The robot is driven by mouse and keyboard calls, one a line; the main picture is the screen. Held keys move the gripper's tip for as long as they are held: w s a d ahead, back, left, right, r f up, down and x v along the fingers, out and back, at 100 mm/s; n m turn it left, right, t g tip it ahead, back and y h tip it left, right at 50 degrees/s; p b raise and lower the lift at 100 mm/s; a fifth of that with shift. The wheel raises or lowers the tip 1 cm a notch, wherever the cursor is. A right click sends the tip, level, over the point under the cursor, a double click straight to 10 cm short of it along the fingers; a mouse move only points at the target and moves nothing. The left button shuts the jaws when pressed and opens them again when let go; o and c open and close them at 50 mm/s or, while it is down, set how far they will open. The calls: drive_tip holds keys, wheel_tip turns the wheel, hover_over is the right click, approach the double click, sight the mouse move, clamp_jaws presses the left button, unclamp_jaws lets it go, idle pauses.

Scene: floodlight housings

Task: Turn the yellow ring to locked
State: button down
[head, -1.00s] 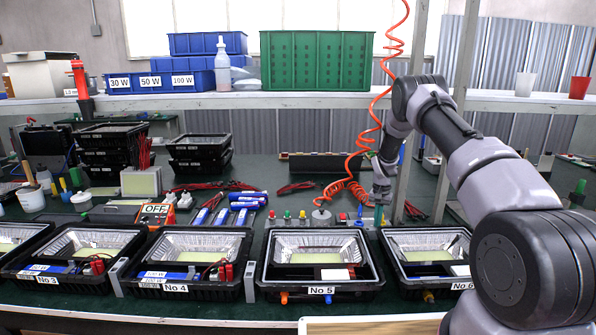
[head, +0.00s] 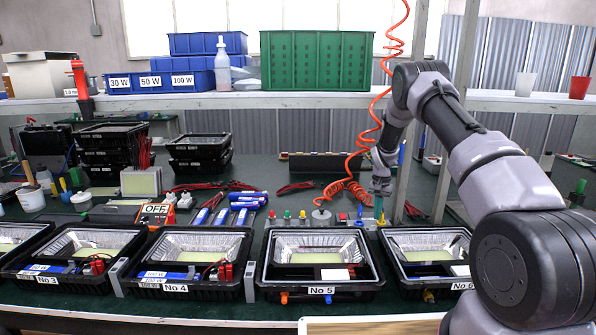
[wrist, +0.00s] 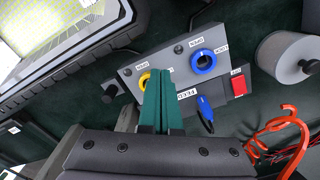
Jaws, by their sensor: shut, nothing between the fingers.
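The yellow ring (wrist: 144,80) sits on a grey panel (wrist: 131,70) in the wrist view. It is partly hidden behind my gripper's fingers, so its turned position cannot be read. Small labels stand near it, too blurred to read surely. My gripper (wrist: 161,76) has teal fingers closed together with nothing between them. The fingertips overlap the ring's right side in this view; I cannot tell whether they touch it. In the head view my gripper (head: 379,205) points down at the back of the bench, behind housings No 5 and No 6.
A grey cylinder (wrist: 288,57) and an orange hose (wrist: 285,125) lie to the right. A floodlight housing (wrist: 95,55) borders the left.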

sight(380, 221)
drive_tip(key=shift+r, duration=1.2)
drive_tip(key=shift+s+d+f, duration=0.15)
drive_tip(key=shift+d+f, duration=0.05)
drive_tip(key=shift+f, duration=0.8)
drive_tip(key=shift+s+d+f, duration=0.1)
drive_tip(key=shift+d+f, duration=0.1)
drive_tip(key=shift+f, duration=0.85)
drive_tip(key=shift+s+d+f, duration=0.15)
drive_tip(key=shift+d+f, duration=0.05)
drive_tip(key=shift+f, duration=0.8)
drive_tip(key=shift+w+d, duration=0.1)
drive_tip(key=shift+w, duration=0.3)
drive_tip(key=shift+s, duration=0.1)
drive_tip(key=shift+s+a+r, duration=0.15)
drive_tip(key=shift+s+a, duration=0.05)
drive_tip(key=shift+s, duration=0.05)
drive_tip(key=shift+r, duration=2.9)
